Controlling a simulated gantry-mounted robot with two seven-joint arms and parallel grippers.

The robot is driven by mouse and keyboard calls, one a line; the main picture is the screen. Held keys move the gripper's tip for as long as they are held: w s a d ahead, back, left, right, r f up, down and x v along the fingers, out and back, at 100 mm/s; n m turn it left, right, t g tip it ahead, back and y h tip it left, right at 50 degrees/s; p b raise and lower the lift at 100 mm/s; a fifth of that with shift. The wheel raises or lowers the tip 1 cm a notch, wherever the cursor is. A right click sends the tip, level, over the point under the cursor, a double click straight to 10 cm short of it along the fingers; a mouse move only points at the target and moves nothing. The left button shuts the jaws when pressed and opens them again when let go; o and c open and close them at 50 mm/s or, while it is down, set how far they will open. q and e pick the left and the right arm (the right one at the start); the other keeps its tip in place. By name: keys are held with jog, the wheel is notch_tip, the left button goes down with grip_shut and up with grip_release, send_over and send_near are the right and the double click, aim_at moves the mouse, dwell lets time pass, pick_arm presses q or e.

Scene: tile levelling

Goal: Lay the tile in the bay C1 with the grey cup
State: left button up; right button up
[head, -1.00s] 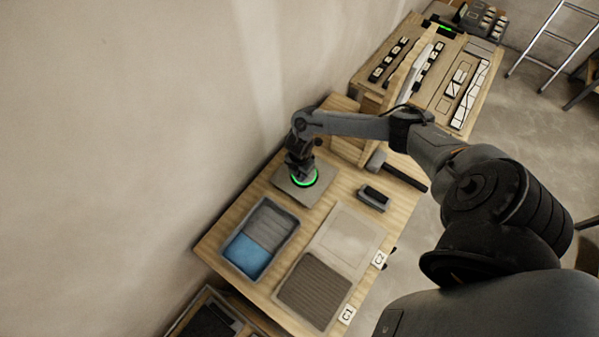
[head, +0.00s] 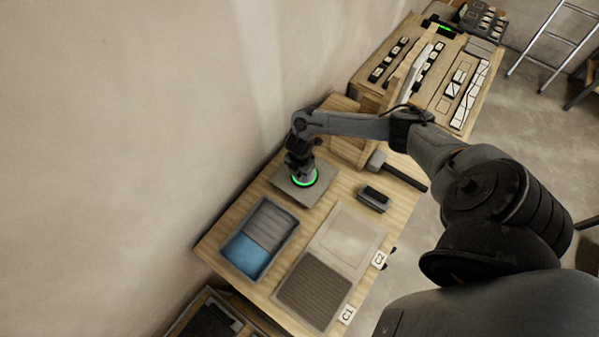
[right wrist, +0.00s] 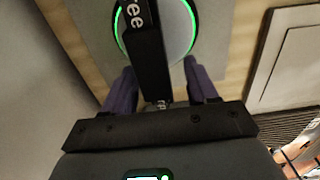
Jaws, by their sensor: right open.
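The grey cup (head: 304,181), a disc with a lit green ring, sits on a flat grey tile (head: 312,198) on the bench. The cup's upright black handle (right wrist: 147,50) shows in the right wrist view with white letters, partly cut off. My right gripper (head: 299,164) is over the cup. In the right wrist view my right gripper (right wrist: 160,80) is open, its two fingers on either side of the handle, with gaps. Bay C1 (head: 314,290) has a ribbed brown-grey bed, with its label at the near right. My left gripper is not in view.
Bay C2 (head: 348,237) beside C1 has a smooth pale surface. A tray (head: 237,268) with blue and grey halves lies left of the bays. A dark block-shaped tool (head: 374,197) and a mallet (head: 400,174) lie at the right. A wooden stand (head: 348,147) rises behind.

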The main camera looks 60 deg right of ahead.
notch_tip(320, 180, up, 10)
jog(key=shift+f, duration=0.1)
jog(key=shift+s+r, duration=0.1)
jog(key=shift+r, duration=0.25)
jog(key=s+a+f+g+y, duration=0.2)
jog(key=s+a+f, duration=0.6)
jog(key=s+a, duration=0.4)
jog(key=a, duration=0.3)
jog(key=s+a+f+y, duration=0.1)
jog(key=s+a, duration=0.1)
jog(key=a, duration=0.1)
jog(key=s+a+f+y, duration=0.1)
jog(key=a, duration=0.3)
jog(key=shift+s+a, duration=0.2)
jog(key=shift+a, duration=0.15)
jog(key=w+a+r+m+t+y+p, duration=0.15)
jog(key=a+r+m+t, duration=0.45)
jog(key=a, duration=0.7)
jog(key=w+d+r+m+h, duration=0.1)
jog(key=d+r+m+h, duration=0.4)
jog(key=d+r+m, duration=0.4)
jog(key=shift+d+r, duration=2.05)
jog(key=shift+d, duration=0.35)
